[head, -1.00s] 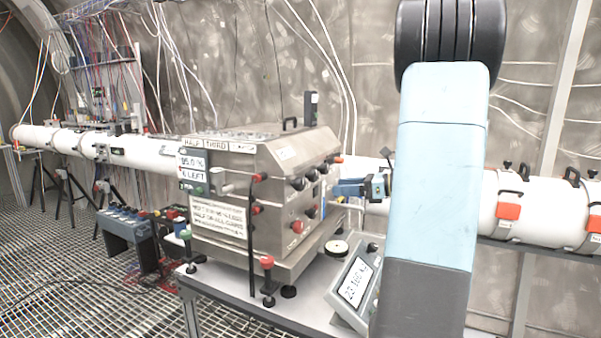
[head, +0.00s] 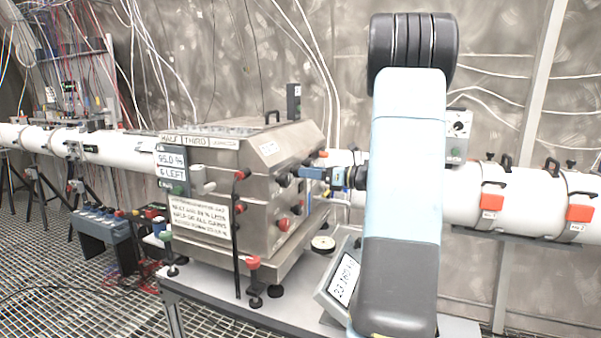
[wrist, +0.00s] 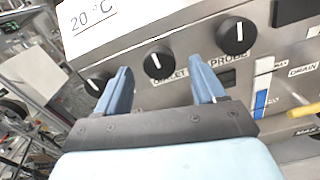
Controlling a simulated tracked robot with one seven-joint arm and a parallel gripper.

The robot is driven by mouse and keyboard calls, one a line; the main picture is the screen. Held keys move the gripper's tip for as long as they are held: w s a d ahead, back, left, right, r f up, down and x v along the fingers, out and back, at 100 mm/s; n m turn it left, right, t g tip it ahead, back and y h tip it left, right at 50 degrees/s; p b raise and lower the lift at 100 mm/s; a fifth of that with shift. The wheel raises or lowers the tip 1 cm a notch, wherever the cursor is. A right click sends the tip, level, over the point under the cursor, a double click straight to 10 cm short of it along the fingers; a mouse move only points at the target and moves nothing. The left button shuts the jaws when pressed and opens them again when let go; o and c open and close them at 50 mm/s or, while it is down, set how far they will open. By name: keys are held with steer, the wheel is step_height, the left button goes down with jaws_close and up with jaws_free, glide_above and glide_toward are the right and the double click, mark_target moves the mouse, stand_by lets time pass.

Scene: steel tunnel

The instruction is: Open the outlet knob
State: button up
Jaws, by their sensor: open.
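The outlet knob (wrist: 157,62) is a round black knob with a white line on the steel box's front panel. The OUTLET label sits just below it, partly hidden by a finger. My gripper (wrist: 160,65) is open, its two blue fingers on either side of this knob in the picture. I cannot tell whether they touch it. In the head view, my gripper (head: 306,172) is at the box's front, where its fingers hide part of the knob row.
Similar black knobs lie left (wrist: 97,82) and right (wrist: 236,35) of the outlet knob. The steel box (head: 225,190) stands on a bench with a tilted display (head: 343,280) in front. A white pipe (head: 525,205) runs behind.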

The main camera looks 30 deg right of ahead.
mark_target(296, 171)
steer(key=shift+x, duration=2)
steer(key=shift+s, duration=0.1)
steer(key=c, duration=1)
